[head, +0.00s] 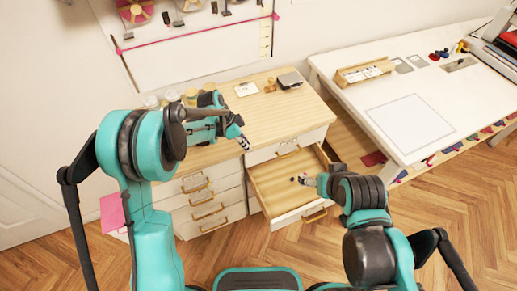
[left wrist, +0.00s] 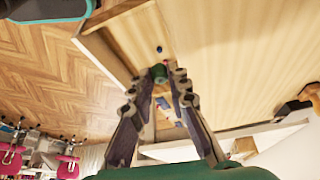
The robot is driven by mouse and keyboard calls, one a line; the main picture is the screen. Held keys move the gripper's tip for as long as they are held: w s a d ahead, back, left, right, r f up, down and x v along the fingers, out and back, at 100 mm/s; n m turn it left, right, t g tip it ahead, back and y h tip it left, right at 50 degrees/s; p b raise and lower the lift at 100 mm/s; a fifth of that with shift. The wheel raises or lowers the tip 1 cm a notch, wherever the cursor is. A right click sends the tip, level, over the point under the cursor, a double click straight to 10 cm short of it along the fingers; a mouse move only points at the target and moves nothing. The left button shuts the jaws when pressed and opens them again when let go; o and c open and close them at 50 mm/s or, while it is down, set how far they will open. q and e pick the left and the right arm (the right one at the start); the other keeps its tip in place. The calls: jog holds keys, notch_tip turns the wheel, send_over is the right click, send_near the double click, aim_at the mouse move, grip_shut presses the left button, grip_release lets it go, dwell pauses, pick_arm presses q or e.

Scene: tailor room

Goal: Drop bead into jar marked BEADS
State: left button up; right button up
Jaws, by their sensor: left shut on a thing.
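My left gripper (head: 243,142) is above the cabinet's front edge, left of the open drawer. In the left wrist view its fingertips (left wrist: 168,76) are shut on a small green bead (left wrist: 159,74). Several jars (head: 172,96) stand at the left of the cabinet top, partly hidden by my left arm; their labels cannot be read, so I cannot tell which is marked BEADS. My right gripper (head: 306,180) is low over the open drawer (head: 272,183); its fingers are too small to judge.
A small blue bead (left wrist: 159,49) shows beyond the left fingertips. The wooden cabinet top (head: 262,107) holds a white card (head: 246,89) and a dark scale-like item (head: 290,79) at the back. A white table (head: 385,92) stands to the right. The middle of the cabinet top is clear.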

pick_arm(q)
jog(key=w+a+r+p, duration=0.2)
jog(key=a+r, duration=0.3)
jog(key=a, duration=0.5)
jog(key=w+a+r+p, duration=0.3)
jog(key=w+a+r, duration=0.1)
jog(key=a, duration=0.7)
jog(key=shift+w+a+r, duration=0.15)
jog(key=shift+w+r, duration=0.2)
jog(key=shift+r, duration=0.45)
jog(key=shift+f, duration=0.15)
jog(key=shift+b+x, duration=1)
jog(key=shift+x, duration=0.25)
jog(key=shift+s+f, duration=0.1)
jog(key=shift+f, duration=0.1)
jog(key=shift+a+f+b, duration=0.1)
jog(key=shift+f+b, duration=0.75)
jog(key=shift+f, duration=0.2)
